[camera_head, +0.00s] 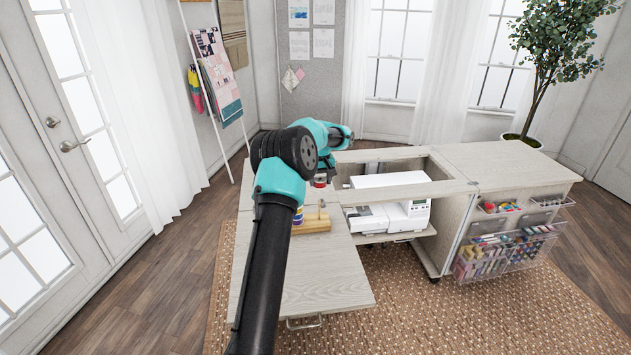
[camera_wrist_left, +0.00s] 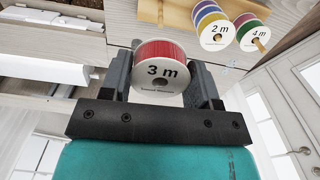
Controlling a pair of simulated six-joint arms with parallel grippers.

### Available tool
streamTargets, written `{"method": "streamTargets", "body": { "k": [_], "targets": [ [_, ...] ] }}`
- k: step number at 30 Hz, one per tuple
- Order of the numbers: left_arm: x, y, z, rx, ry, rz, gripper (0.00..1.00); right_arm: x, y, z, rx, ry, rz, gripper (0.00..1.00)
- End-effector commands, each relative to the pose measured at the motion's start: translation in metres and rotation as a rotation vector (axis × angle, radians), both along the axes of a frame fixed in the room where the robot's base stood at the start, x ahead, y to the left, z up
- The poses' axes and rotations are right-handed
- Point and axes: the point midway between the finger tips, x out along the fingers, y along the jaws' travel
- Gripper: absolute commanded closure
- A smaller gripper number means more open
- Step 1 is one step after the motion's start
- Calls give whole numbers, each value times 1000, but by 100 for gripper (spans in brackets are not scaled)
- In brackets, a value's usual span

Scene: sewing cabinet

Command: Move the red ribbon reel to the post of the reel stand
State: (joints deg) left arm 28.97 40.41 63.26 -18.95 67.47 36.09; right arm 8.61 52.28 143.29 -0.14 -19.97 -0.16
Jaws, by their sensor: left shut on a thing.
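The red ribbon reel (camera_wrist_left: 163,50), marked "3 m", is between the two fingers of my left gripper (camera_wrist_left: 163,80), which is shut on it. In the head view the red reel (camera_head: 320,181) shows as a small red patch below my left gripper, above the cabinet top and near the stand. The reel stand (camera_head: 315,226) has a wooden base and a bare-looking post (camera_head: 321,208). Stacked reels (camera_head: 298,215) sit at its left end, partly behind my arm. The left wrist view shows a "2 m" reel (camera_wrist_left: 213,30) and a "4 m" reel (camera_wrist_left: 250,33). My right gripper is out of view.
A white sewing machine (camera_head: 408,214) sits in the cabinet opening, right of the stand. The lowered leaf (camera_head: 322,275) in front of the stand is clear. Clear bins with supplies (camera_head: 505,247) hang on the cabinet's right side.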

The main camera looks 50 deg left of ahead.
Motion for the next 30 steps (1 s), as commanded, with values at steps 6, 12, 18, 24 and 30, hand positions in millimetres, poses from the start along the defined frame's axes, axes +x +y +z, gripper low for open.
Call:
{"method": "streamTargets", "body": {
  "k": [6, 12, 18, 24, 30],
  "targets": [
    [0, 0, 0, 0, 0, -1, 67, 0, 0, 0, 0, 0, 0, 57],
    [0, 0, -7, 0, 0, -1, 67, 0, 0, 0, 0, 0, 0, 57],
    [-1, 0, -25, -1, 2, -1, 67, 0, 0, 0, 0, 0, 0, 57],
    [0, 0, -47, 0, 1, -1, 67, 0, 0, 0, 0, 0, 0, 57],
    [0, 0, -49, 0, 0, -1, 67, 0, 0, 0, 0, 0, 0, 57]
  ]
}}
